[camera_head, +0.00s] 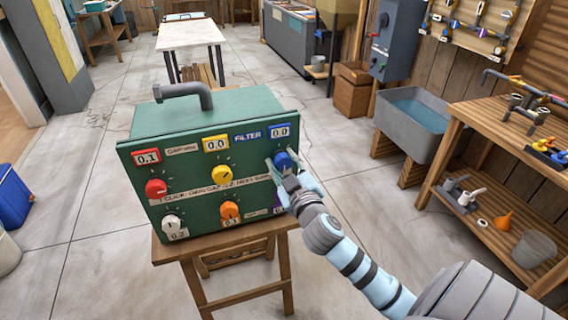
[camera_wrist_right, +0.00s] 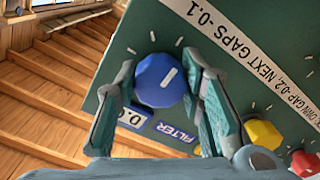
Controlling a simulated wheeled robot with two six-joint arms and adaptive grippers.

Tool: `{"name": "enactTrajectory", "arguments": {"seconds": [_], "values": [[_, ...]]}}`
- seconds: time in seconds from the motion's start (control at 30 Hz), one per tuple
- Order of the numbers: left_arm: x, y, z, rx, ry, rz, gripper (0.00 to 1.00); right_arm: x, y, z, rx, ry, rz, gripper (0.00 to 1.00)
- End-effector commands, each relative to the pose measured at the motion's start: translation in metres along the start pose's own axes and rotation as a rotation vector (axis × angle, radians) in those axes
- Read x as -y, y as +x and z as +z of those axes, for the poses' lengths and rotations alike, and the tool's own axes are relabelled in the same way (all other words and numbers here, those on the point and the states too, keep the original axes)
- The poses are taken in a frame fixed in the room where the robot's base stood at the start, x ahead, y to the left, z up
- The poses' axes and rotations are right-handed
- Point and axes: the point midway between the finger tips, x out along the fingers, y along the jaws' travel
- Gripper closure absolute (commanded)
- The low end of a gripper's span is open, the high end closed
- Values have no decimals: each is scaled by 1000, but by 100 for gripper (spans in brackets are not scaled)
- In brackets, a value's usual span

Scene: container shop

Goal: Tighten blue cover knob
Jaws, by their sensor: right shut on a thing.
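A green box (camera_head: 190,125) with a grey pipe on top stands on a wooden stand. Its front panel carries several coloured knobs. The blue knob (camera_head: 282,160) is at the panel's upper right, under a blue "0.0" display (camera_head: 280,131) and near a "FILTER" label. My right gripper (camera_head: 283,170) is at the blue knob. In the right wrist view the blue knob (camera_wrist_right: 160,80), with a white pointer line, sits between the two fingers of the right gripper (camera_wrist_right: 162,95), which are shut on it. My left gripper is not in view.
A yellow knob (camera_head: 222,174), a red knob (camera_head: 156,188), an orange knob (camera_head: 229,210) and a white knob (camera_head: 171,223) sit on the same panel, with a purple one partly hidden by my arm. A wooden shelf (camera_head: 455,135) and a sink (camera_head: 412,118) stand at right.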

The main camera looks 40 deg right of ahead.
Motion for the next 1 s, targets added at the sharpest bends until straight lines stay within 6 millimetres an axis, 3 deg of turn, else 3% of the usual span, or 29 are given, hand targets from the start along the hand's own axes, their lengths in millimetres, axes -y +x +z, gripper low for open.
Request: {"name": "enactTrajectory", "arguments": {"seconds": [0.27, 0.3, 0.4, 0.77, 0.87, 1.0], "values": [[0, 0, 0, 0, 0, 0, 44, 0, 0, 1, 2, 3, -1, 93], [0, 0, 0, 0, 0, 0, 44, 0, 0, 1, 2, 3, -1, 60], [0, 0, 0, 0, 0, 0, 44, 0, 0, 0, 1, 2, -1, 44], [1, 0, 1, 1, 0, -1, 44, 0, -5, 0, 0, 0, -1, 44], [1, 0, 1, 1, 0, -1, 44, 1, -21, 1, 2, 0, -3, 44], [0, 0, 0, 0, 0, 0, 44, 1, -60, 1, 3, 0, -4, 44]]}}
